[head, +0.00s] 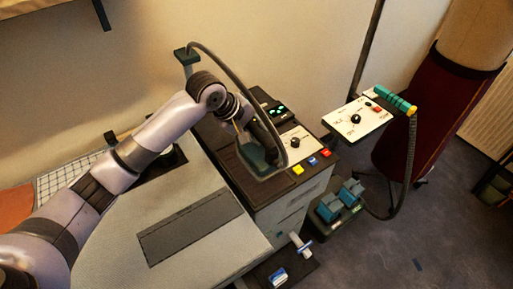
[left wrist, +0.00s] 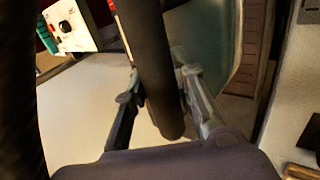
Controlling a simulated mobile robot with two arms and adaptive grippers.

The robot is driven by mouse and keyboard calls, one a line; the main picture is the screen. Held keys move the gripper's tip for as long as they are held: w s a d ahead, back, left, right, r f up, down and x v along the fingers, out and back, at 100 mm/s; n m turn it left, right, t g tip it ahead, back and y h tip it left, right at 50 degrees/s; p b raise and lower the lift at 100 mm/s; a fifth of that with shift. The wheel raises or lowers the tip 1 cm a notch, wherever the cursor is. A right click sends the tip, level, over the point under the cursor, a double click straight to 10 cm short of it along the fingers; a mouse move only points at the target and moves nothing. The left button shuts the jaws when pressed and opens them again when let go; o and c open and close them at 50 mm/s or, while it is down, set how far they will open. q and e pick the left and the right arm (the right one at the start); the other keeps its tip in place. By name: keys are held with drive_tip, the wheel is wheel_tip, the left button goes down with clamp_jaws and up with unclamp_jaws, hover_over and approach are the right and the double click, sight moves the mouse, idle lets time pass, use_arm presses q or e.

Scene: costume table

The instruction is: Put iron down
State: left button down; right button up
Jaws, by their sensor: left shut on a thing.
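The iron (head: 256,160) has a dark teal body and a black handle. It is over the dark ribbed top of the ironing unit (head: 223,150); I cannot tell whether it touches that top. My left gripper (head: 246,122) is at the handle and partly hidden by the wrist and hose. In the left wrist view, the two fingers of the left gripper (left wrist: 160,92) are on either side of the black handle (left wrist: 152,65), shut on it. The teal iron body (left wrist: 215,40) shows behind the right finger. My right gripper is not in view.
A grey ironing board (head: 190,190) with a dark strip lies left of the unit. A dark hose (head: 236,75) arches above the iron. A white control panel (head: 356,118), teal pedals (head: 340,200) and a dark red dress form (head: 425,120) are to the right.

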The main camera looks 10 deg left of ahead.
sight(253, 146)
use_arm(q)
wheel_tip(253, 146, down, 4)
drive_tip(key=shift+f+p, duration=0.1)
drive_tip(key=shift+p, duration=0.2)
wheel_tip(253, 146, down, 3)
drive_tip(key=shift+f, duration=0.1)
drive_tip(key=shift+w+f, duration=0.1)
drive_tip(key=shift+f, duration=0.1)
drive_tip(key=c, duration=1.3)
unclamp_jaws()
drive_tip(key=shift+f, duration=0.2)
drive_tip(key=shift+c, duration=0.2)
drive_tip(key=b+v, duration=0.1)
drive_tip(key=v, duration=1.1)
